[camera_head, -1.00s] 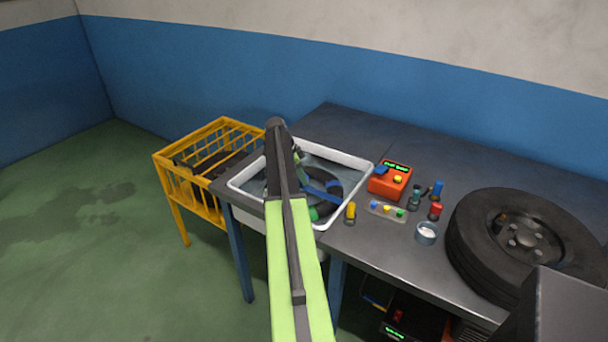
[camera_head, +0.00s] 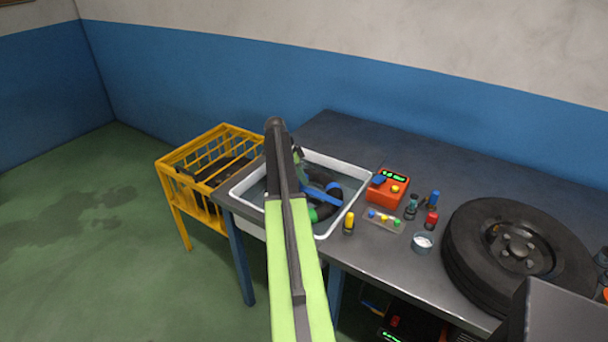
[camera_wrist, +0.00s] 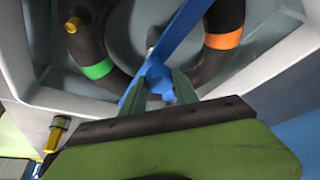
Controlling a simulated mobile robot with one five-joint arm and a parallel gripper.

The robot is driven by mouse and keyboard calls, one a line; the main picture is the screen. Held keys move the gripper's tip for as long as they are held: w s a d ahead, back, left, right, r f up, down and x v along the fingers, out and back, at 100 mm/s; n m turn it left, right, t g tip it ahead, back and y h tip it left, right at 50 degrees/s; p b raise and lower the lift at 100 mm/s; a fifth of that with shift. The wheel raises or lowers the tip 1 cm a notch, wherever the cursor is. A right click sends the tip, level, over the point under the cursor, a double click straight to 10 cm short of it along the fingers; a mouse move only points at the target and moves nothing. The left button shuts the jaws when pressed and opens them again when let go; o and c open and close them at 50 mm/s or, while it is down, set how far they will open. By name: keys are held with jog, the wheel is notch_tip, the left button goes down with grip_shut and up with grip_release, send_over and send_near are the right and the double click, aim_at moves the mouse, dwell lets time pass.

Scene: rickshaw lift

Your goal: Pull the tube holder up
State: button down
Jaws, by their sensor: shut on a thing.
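The blue tube holder (camera_head: 321,194) is a bar lying across the black inner tube (camera_head: 327,209) in the white basin in the head view. In the wrist view the holder (camera_wrist: 176,40) runs up and to the right from a rounded blue knob. My gripper (camera_wrist: 159,84) is shut on this knob, with one green finger on each side. The inner tube carries a green band (camera_wrist: 97,69) and an orange band (camera_wrist: 223,40) in the wrist view, and a brass valve sits on it.
The white basin (camera_head: 353,166) is set at the left end of the dark workbench (camera_head: 352,133). An orange device (camera_head: 387,186), small bottles and a wheel (camera_head: 516,248) stand to its right. A yellow crate stand (camera_head: 176,191) is at the left.

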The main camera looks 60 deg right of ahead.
notch_tip(320, 180, up, 4)
jog(key=shift+f+p, duration=0.2)
jog(key=shift+p, duration=0.8)
jog(key=shift+w+d+f, duration=0.1)
jog(key=shift+d+f, duration=0.05)
jog(key=shift+f, duration=0.1)
jog(key=c, duration=1.4)
grip_release()
jog(key=shift+r, duration=0.1)
jog(key=o, duration=0.5)
jog(key=shift+r, duration=0.1)
jog(key=shift+c, duration=0.2)
jog(key=p+v, duration=1.5)
jog(key=v, duration=0.2)
jog(key=shift+a+p, duration=0.3)
jog(key=shift+p, duration=0.05)
